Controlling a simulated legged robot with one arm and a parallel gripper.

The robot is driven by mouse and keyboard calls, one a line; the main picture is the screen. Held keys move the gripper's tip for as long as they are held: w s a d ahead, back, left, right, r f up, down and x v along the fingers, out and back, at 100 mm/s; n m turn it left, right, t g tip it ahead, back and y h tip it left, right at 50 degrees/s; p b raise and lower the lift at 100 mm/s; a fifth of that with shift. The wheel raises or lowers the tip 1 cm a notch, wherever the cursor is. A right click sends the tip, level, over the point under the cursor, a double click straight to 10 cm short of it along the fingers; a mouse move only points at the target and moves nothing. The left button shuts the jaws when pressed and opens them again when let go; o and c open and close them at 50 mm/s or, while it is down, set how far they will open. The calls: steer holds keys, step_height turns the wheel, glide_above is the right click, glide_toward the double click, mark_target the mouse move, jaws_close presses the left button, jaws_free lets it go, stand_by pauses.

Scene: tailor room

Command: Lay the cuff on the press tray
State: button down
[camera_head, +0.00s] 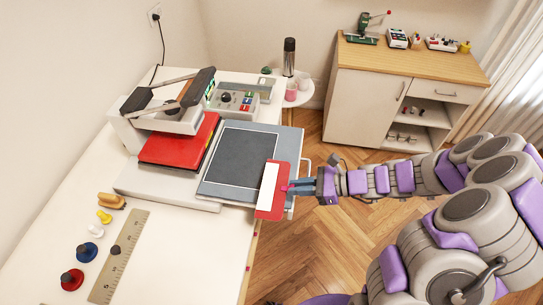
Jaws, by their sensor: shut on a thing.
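The cuff (268,191) is a flat red piece with a white strip, seen at the front right corner of the press tray. The press tray (287,148) is a grey plate with a dark framed pad, standing out to the right of the press. My gripper (290,188) comes in from the right and is shut on the cuff's right edge. The cuff overlaps the tray's edge and the pad's lower right corner in the picture. I cannot tell if it touches the tray. The fingertips are small and partly hidden.
The press has a raised lever (168,92) and a red block (180,141). A ruler (118,258) and several small tools lie on the white table (185,250). A round side table (304,97) and a cabinet (370,100) stand behind. The wooden floor (330,235) is clear.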

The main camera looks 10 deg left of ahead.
steer(key=b, duration=0.2)
glide_above(290, 157)
steer(key=s, duration=0.4)
steer(key=shift+w+d+f, duration=0.1)
steer(key=shift+w+f, duration=0.15)
steer(key=shift+f, duration=0.5)
steer(key=shift+w, duration=0.55)
steer(key=shift+f+b, duration=0.5)
steer(key=shift+f, duration=1.2)
steer(key=shift+f, duration=0.15)
steer(key=c, duration=1.1)
jaws_free()
